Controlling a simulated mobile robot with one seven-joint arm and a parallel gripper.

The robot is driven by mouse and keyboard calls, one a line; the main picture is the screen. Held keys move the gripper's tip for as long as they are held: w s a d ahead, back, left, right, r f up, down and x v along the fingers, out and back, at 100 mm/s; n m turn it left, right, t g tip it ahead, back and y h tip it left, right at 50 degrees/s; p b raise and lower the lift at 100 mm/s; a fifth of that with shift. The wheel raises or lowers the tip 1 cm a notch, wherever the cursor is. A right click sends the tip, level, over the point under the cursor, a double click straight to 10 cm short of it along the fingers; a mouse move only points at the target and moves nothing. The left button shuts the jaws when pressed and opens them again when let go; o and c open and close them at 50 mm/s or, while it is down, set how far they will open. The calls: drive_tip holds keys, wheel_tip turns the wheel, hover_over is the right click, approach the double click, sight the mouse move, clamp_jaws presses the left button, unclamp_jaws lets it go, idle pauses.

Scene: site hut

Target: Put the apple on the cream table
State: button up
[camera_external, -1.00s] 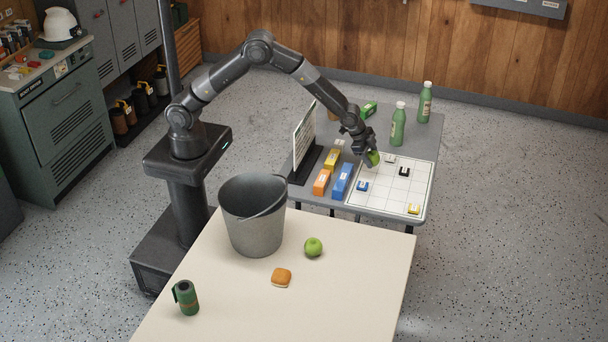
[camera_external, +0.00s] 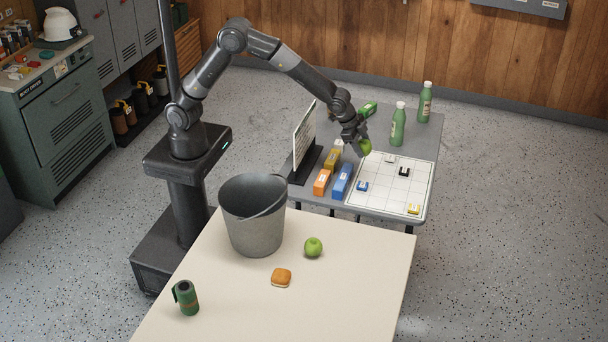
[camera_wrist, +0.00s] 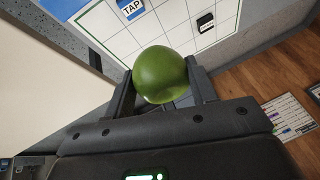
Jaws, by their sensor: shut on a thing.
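A green apple (camera_wrist: 160,75) is held between the two fingers of my gripper (camera_wrist: 160,88) in the wrist view. In the external view my gripper (camera_external: 360,144) holds this apple (camera_external: 365,147) above the grey table, near the back left of the white grid board. The cream table (camera_external: 350,290) stands in the foreground. A second green apple (camera_external: 313,247) rests on the cream table, right of the metal bucket.
The grey table (camera_external: 368,208) carries an upright sign (camera_external: 304,135), several coloured boxes, the grid board (camera_external: 390,190) and green bottles (camera_external: 398,125).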

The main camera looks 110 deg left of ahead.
wheel_tip(320, 180, up, 7)
drive_tip(key=s+d+m, duration=0.1)
drive_tip(key=d, duration=0.5)
drive_tip(key=s+d+m, duration=0.1)
drive_tip(key=d, duration=0.6)
drive_tip(key=s+d+h, duration=0.1)
drive_tip(key=d, duration=0.5)
drive_tip(key=shift+d+f+m, duration=0.2)
drive_tip(key=shift+d+m, duration=0.1)
drive_tip(key=shift+m, duration=0.1)
drive_tip(key=s+d+m+h, duration=0.1)
drive_tip(key=s+d+m, duration=0.1)
drive_tip(key=s+d, duration=0.6)
drive_tip(key=s+d+m+h, duration=0.1)
drive_tip(key=s+d, duration=0.2)
drive_tip(key=d, duration=0.9)
drive_tip(key=s+d+m+h, duration=0.1)
drive_tip(key=s+d+m, duration=0.2)
drive_tip(key=s+d, duration=0.9)
drive_tip(key=s+d+m+h, duration=0.15)
drive_tip(key=s+d, duration=0.55)
drive_tip(key=s, duration=0.9)
approach(224, 283)
drive_tip(key=shift+w+d+m+y, duration=0.35)
drive_tip(key=shift+w+d, duration=0.45)
drive_tip(key=shift+w, duration=0.2)
drive_tip(key=shift+f, duration=2.1)
